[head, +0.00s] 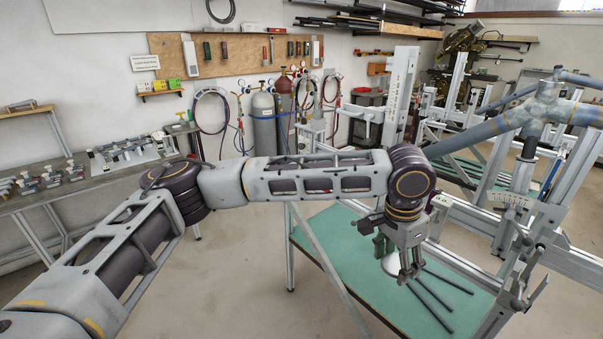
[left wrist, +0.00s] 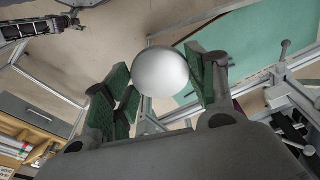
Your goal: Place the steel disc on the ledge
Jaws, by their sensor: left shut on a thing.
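The steel disc (left wrist: 161,72) is a pale, smooth round piece between the green-padded fingers of my left gripper (left wrist: 160,88) in the left wrist view. My left gripper is shut on it. In the head view my left gripper (head: 408,268) points down above a green-topped bench (head: 335,240), and the disc (head: 390,264) shows as a pale patch partly hidden behind the fingers. I cannot tell which surface is the ledge. A dark arm end at the upper left of the left wrist view may be my right one; its jaws are not clear.
Several dark rods (head: 432,300) lie on the green top below the gripper. An aluminium frame jig (head: 520,235) with clamps and a blue-grey tube frame (head: 545,105) stands close on the right. A bench with clamps (head: 130,152) is at the left.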

